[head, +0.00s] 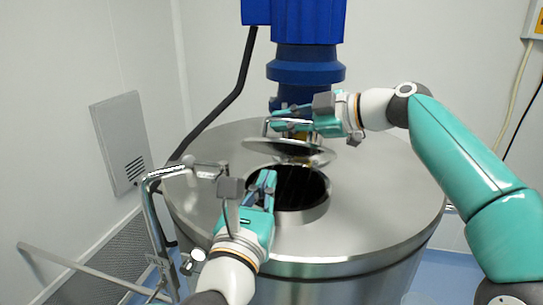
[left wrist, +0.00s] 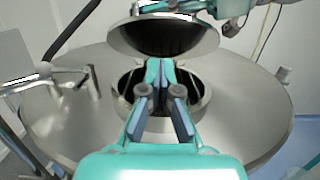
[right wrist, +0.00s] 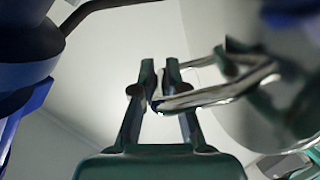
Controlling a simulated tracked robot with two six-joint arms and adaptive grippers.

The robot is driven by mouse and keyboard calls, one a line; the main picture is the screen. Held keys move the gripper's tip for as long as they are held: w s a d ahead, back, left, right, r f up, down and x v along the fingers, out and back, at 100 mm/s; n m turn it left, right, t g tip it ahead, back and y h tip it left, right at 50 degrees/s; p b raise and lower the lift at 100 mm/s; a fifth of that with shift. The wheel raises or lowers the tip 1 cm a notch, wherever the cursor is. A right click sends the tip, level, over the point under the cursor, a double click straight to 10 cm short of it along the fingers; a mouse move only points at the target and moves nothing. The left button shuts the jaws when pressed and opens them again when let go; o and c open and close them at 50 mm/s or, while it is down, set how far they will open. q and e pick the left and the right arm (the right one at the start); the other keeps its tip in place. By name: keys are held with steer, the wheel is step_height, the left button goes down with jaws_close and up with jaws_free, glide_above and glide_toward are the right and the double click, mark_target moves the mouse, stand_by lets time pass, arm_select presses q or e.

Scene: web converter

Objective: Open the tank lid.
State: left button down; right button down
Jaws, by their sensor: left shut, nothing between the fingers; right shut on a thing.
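The steel tank (head: 210,165) has a round dark opening (head: 305,182) in its top. The round lid (head: 285,147) is raised and tilted above the back of the opening; in the left wrist view the lid (left wrist: 165,40) shows clear of the rim. My right gripper (head: 290,122) is shut on the lid handle, a bent metal bar (right wrist: 220,94) seen between its fingers (right wrist: 160,88) in the right wrist view. My left gripper (head: 266,182) is shut and empty at the front left of the opening; its fingers (left wrist: 160,75) also show in the left wrist view. The lid's hinge is not clear.
A blue motor column (head: 305,65) stands behind the lid. A bent metal pipe (head: 155,205) with a fitting stands at the tank's left, close to my left gripper. A black hose (head: 230,98) runs down behind the tank. The tank top's right side is bare.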

mark_target(275, 140)
arm_select(q)
steer(key=w+r, duration=0.1)
steer(key=w+d+r, duration=0.1)
steer(key=w+r, duration=0.1)
steer(key=shift+w+r, duration=0.15)
arm_select(e)
steer(key=shift+w+d, duration=0.1)
arm_select(q)
steer(key=shift+w+d+r, duration=0.1)
steer(key=shift+w+r, duration=0.15)
steer(key=shift+r, duration=0.3)
steer(key=shift+w+r, duration=0.15)
steer(key=shift+r, duration=0.05)
arm_select(e)
steer(key=shift+f, duration=0.1)
steer(key=c, duration=1.2)
jaws_free()
